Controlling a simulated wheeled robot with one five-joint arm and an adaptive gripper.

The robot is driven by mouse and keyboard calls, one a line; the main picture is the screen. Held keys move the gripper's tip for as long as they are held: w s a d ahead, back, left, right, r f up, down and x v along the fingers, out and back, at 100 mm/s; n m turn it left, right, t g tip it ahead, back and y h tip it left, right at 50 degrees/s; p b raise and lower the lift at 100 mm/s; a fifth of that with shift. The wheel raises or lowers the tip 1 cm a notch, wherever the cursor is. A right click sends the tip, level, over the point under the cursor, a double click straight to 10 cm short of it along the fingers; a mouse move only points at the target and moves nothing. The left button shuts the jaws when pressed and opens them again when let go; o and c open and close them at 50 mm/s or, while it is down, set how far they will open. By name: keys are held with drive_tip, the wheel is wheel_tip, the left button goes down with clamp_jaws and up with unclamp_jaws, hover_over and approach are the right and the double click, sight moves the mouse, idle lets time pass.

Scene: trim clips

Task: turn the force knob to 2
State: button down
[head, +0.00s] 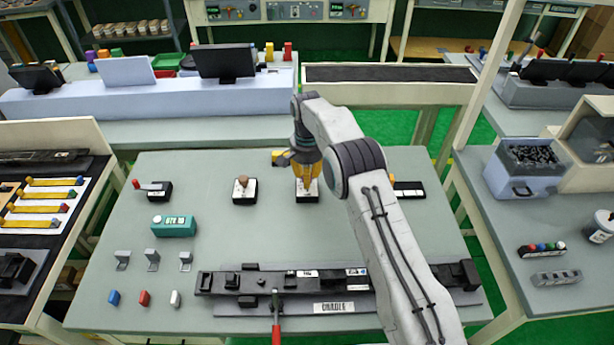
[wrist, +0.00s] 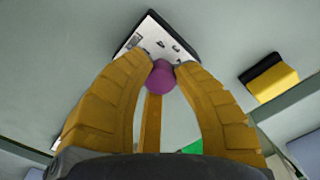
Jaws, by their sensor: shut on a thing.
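A purple knob (wrist: 161,78) stands on a small box with a white printed plate (wrist: 148,40) and black edges. My gripper's yellow fingers (wrist: 163,68) are closed around the knob from both sides, in the wrist view. The plate's marks are too small to read, so I cannot tell which number the knob points to. In the head view my gripper (head: 307,180) comes down on this box (head: 307,196) at the back middle of the table. The fingers hide the knob there. Another box with a brown knob (head: 243,184) stands to its left.
A box with a red-tipped lever (head: 157,189) and a teal display box (head: 174,227) stand at the left. A long black fixture (head: 335,280) lies along the front.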

drive_tip(key=shift+s+f, duration=0.1)
drive_tip(key=shift+f, duration=0.1)
drive_tip(key=c, duration=0.9)
unclamp_jaws()
drive_tip(key=shift+r, duration=0.1)
drive_tip(key=shift+c, duration=0.2)
drive_tip(key=shift+r, duration=0.1)
wheel_tip(320, 180, up, 7)
drive_tip(key=shift+f, duration=0.1)
drive_tip(key=shift+r, duration=0.3)
